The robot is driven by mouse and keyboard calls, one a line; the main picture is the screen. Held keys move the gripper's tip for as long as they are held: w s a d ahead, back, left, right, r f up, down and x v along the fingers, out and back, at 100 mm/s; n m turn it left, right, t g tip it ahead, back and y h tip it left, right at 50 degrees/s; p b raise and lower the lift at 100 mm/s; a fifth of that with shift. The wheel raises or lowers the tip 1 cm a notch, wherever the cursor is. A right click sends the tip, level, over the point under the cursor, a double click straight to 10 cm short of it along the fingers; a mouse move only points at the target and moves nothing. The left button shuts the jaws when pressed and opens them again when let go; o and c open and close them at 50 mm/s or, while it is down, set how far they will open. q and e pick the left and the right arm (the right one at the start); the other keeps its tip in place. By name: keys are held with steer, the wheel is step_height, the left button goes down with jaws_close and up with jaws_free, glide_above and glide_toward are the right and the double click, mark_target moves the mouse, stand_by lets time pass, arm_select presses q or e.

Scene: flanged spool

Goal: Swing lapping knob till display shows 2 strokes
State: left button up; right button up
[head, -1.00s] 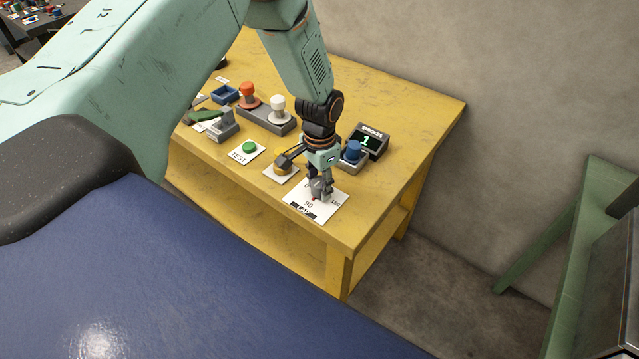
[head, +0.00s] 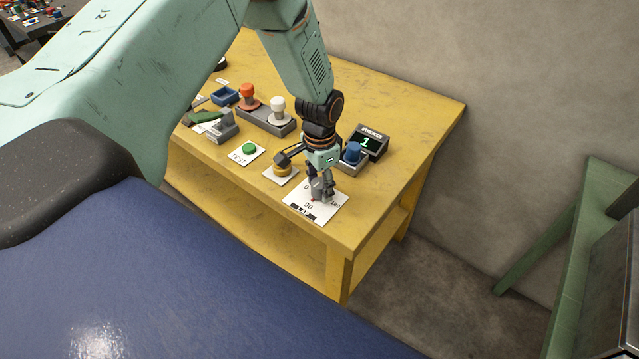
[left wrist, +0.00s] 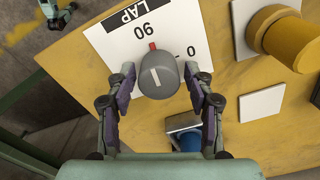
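The grey lapping knob (left wrist: 160,76) stands on a white card (left wrist: 107,40) marked LAP, 0 and 90. Its red pointer mark (left wrist: 152,46) lies close to the 90 in the left wrist view. My left gripper (left wrist: 160,74) is over the knob, one finger on each side, with a narrow gap seeming to show at both sides. In the head view my left gripper (head: 320,192) points down at the card (head: 301,209) and mostly hides the knob. The STROKES display (head: 367,142) reads 1.
A green TEST button (head: 249,148), white (head: 278,104) and orange (head: 247,90) knobs are further left on the yellow table (head: 420,106). The table's front edge is close.

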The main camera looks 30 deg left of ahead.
mark_target(319, 183)
arm_select(q)
steer(key=shift+o, duration=0.5)
steer(key=shift+s, duration=0.1)
step_height(319, 183, up, 12)
steer(key=shift+f, duration=0.1)
stand_by(1.3)
